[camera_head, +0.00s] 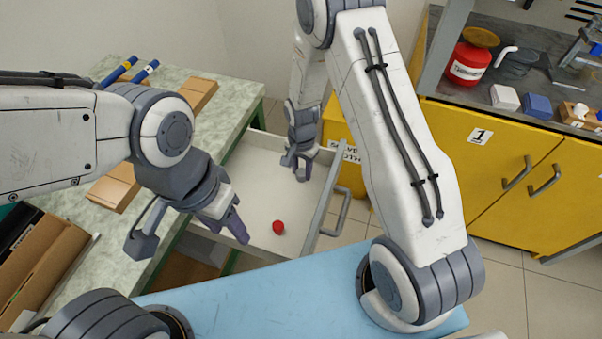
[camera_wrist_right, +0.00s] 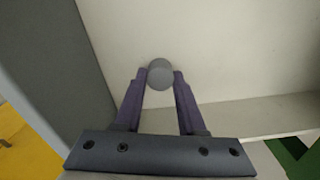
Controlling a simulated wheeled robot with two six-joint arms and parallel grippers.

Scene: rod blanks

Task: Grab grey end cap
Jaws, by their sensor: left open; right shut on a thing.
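The grey end cap (camera_wrist_right: 160,75) shows as a small round grey thing between the fingertips in the right wrist view. My right gripper (camera_wrist_right: 159,86) is shut on it, over the pale floor of the open drawer (camera_head: 254,187). In the head view my right gripper (camera_head: 296,174) is at the far part of the drawer, and the cap cannot be made out there. My left gripper (camera_head: 240,232) is open and empty, near the drawer's near left side. A red cap (camera_head: 278,228) lies in the drawer, to the right of my left gripper.
The drawer front with its handle (camera_head: 338,212) stands to the right. A green-topped bench (camera_head: 225,100) carries wooden blocks (camera_head: 113,194) and blue rods (camera_head: 145,72). Yellow cabinets (camera_head: 490,165) stand at the right, with a red container (camera_head: 467,68) above.

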